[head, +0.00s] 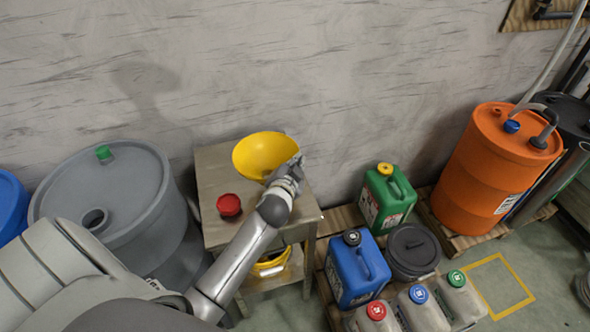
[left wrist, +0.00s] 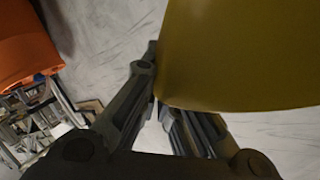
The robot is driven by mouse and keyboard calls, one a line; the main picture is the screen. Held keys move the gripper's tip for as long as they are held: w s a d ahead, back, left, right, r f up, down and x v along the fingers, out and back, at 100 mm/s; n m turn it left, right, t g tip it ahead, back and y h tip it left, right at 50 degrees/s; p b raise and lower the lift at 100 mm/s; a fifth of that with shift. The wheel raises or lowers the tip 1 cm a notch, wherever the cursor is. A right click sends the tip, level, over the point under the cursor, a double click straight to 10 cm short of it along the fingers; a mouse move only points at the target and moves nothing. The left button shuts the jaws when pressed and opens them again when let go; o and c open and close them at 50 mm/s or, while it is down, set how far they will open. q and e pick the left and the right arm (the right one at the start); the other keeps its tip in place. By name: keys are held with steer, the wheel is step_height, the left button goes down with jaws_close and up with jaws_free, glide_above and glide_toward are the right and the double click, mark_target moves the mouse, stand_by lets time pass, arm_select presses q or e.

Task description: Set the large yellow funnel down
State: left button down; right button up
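The large yellow funnel (head: 262,153) is over the back of a small metal table (head: 214,166) in the head view, its wide mouth facing up. I cannot tell whether it touches the tabletop. My left gripper (head: 294,168) is at the right side of its rim. In the left wrist view the funnel (left wrist: 245,55) fills the upper right, and my left gripper (left wrist: 156,98) has one finger on each side of its edge, shut on it. The funnel hides part of one finger. My right gripper is in neither view.
A red cap-like object (head: 229,205) sits on the table's left part. A grey drum (head: 130,190) with an open hole stands left of the table. Green (head: 386,200) and blue (head: 356,272) canisters and an orange drum (head: 490,170) stand to the right. The wall is close behind.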

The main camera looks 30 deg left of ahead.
arm_select(q)
steer(key=shift+s+f, duration=0.1)
steer(key=shift+f, duration=1.2)
steer(key=c, duration=2.2)
jaws_free()
steer(key=shift+f, duration=0.15)
steer(key=o, duration=0.6)
steer(key=shift+c, duration=0.2)
steer(key=v, duration=1.2)
steer(key=shift+r+b, duration=0.2)
steer(key=shift+b, duration=0.2)
